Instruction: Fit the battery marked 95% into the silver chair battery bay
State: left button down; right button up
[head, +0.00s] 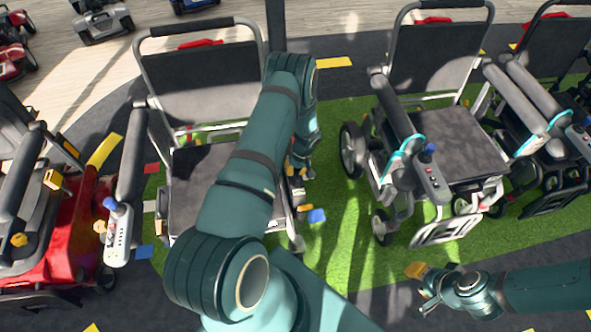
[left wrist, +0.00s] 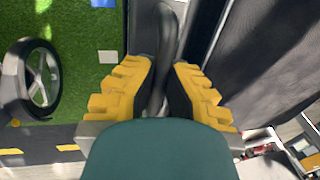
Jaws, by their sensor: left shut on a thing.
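My left gripper (head: 298,185) is low at the right side of the nearer wheelchair (head: 205,85), partly hidden by my own arm. In the left wrist view its yellow-padded fingers (left wrist: 163,78) are shut on a dark curved handle-like part (left wrist: 167,40). I cannot tell whether this belongs to a battery, and no 95% mark is readable. Two wheelchairs have silver-grey frames, the nearer one and another wheelchair (head: 440,60) to its right; I cannot tell which is the silver chair. No battery bay is clearly visible. My right gripper (head: 425,290) is open and empty at lower right.
A red scooter (head: 70,230) stands at the left, and another wheelchair (head: 560,110) at the far right. Joystick armrests stick out from the chairs. Green floor (head: 340,220) lies open between the two middle chairs. A wheel (left wrist: 40,78) shows in the left wrist view.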

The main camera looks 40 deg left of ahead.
pick_arm(q)
jog(key=shift+f, duration=0.35)
dwell(0.6)
jog(key=shift+w+f, duration=0.1)
jog(key=shift+f, duration=2.95)
dwell(0.3)
jog(key=c, duration=1.1)
grip_release()
jog(key=shift+o, duration=0.2)
